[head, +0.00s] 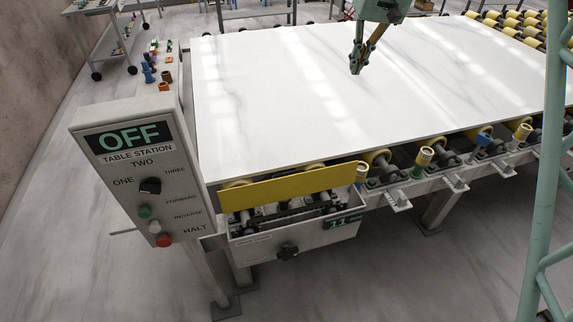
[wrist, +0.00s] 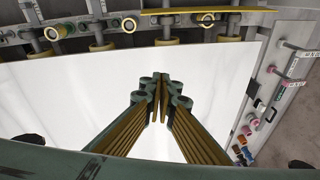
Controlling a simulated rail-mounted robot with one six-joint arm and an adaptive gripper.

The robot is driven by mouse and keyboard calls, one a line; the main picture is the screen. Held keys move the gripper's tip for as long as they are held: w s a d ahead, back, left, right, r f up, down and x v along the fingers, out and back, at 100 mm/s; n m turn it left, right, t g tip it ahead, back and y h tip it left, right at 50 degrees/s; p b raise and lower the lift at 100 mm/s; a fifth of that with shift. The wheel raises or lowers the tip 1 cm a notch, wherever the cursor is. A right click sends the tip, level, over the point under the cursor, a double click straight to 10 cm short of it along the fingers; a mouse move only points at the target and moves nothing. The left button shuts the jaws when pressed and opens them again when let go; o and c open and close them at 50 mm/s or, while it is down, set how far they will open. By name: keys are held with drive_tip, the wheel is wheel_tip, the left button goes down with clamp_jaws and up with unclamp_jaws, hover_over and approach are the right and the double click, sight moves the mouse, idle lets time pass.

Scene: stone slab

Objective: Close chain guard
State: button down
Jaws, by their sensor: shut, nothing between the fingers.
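The chain guard looks to be the long yellow panel (head: 292,187) at the near edge of the roller table, above a grey box (head: 300,232) with a black knob and a green "11" display. The panel is raised, and dark chain parts show in the gap below it. It also shows at the top of the wrist view (wrist: 205,11). My gripper (head: 357,68) is over the white slab, well behind the panel and to its right. In the wrist view my gripper (wrist: 160,80) has its fingers together with nothing between them.
A white slab (head: 300,90) covers the rollers. A control station (head: 140,170) reading "OFF" stands left of the panel, with knobs and buttons. Yellow-ended rollers and brackets (head: 398,200) stick out along the near edge. A green frame (head: 545,180) stands at the right.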

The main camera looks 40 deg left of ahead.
drive_tip(key=s+a+f+n+g+h+p, duration=0.1)
drive_tip(key=s+a+f+h+p, duration=0.1)
drive_tip(key=s+a+f, duration=0.6)
drive_tip(key=s+a+f+n+g+h+p, duration=0.1)
drive_tip(key=s+a+f+g+h+p, duration=0.1)
drive_tip(key=s+a+f, duration=0.6)
wheel_tip(320, 180, down, 7)
drive_tip(key=shift+s+a+r+h, duration=0.15)
drive_tip(key=shift+s+h, duration=0.3)
drive_tip(key=shift+h, duration=0.25)
hover_over(290, 183)
drive_tip(key=w+a, duration=0.2)
drive_tip(key=a, duration=0.1)
wheel_tip(290, 183, down, 9)
drive_tip(key=shift+s, duration=0.2)
drive_tip(key=shift+d, duration=0.1)
